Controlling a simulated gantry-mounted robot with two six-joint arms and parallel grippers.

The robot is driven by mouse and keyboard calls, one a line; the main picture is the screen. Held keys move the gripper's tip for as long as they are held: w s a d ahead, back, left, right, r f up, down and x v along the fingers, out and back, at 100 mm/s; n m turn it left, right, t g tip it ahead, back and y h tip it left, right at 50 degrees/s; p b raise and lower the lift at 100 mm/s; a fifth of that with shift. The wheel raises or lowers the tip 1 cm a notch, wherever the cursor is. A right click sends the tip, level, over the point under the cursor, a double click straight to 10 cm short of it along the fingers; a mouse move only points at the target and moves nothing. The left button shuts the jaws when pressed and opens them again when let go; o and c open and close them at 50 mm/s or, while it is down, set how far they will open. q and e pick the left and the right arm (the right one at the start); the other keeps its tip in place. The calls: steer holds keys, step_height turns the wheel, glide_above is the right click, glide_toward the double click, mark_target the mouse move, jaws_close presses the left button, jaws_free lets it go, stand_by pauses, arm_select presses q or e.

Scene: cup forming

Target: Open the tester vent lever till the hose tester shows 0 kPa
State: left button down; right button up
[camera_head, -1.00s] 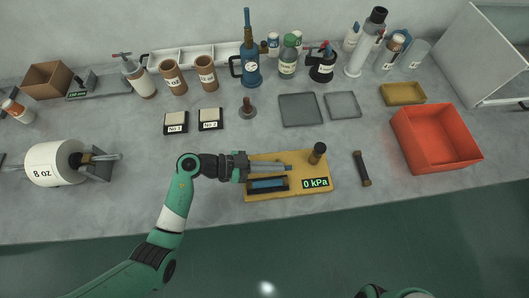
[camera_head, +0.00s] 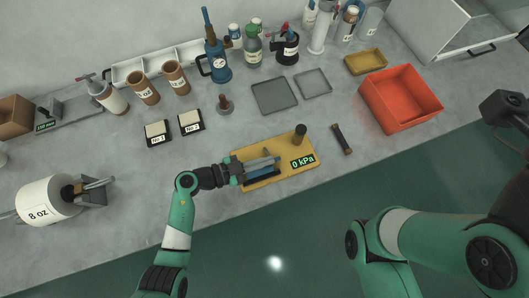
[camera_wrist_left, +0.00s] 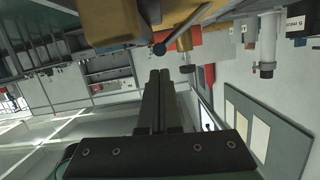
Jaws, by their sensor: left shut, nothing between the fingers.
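The hose tester is a yellow board (camera_head: 273,146) near the table's front edge, and its display (camera_head: 302,162) reads 0 kPa in green. A dark brown upright post (camera_head: 300,135) stands at its back right. A dark blue and black piece lies along its front, partly hidden. My left gripper (camera_head: 278,160) is shut and empty over the board. In the left wrist view its closed fingers (camera_wrist_left: 160,73) point toward a small ball-ended dark lever (camera_wrist_left: 160,48), apparently the vent lever, beside the tester; I cannot tell whether they touch.
A dark bar (camera_head: 342,139) lies right of the tester, and a red bin (camera_head: 402,97) stands beyond it. Two small labelled pads (camera_head: 158,132) and grey trays (camera_head: 275,95) lie behind. Bottles line the wall.

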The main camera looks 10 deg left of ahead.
arm_select(q)
steer(key=r+p, duration=0.3)
steer(key=shift+s+a+r, duration=0.15)
steer(key=shift+a+r, duration=0.15)
steer(key=shift+r, duration=0.05)
steer(key=f+p+v, duration=0.1)
steer(key=v, duration=0.8)
steer(key=shift+a+p, duration=0.2)
steer(key=shift+p, duration=0.1)
arm_select(e)
step_height(320, 180, up, 6)
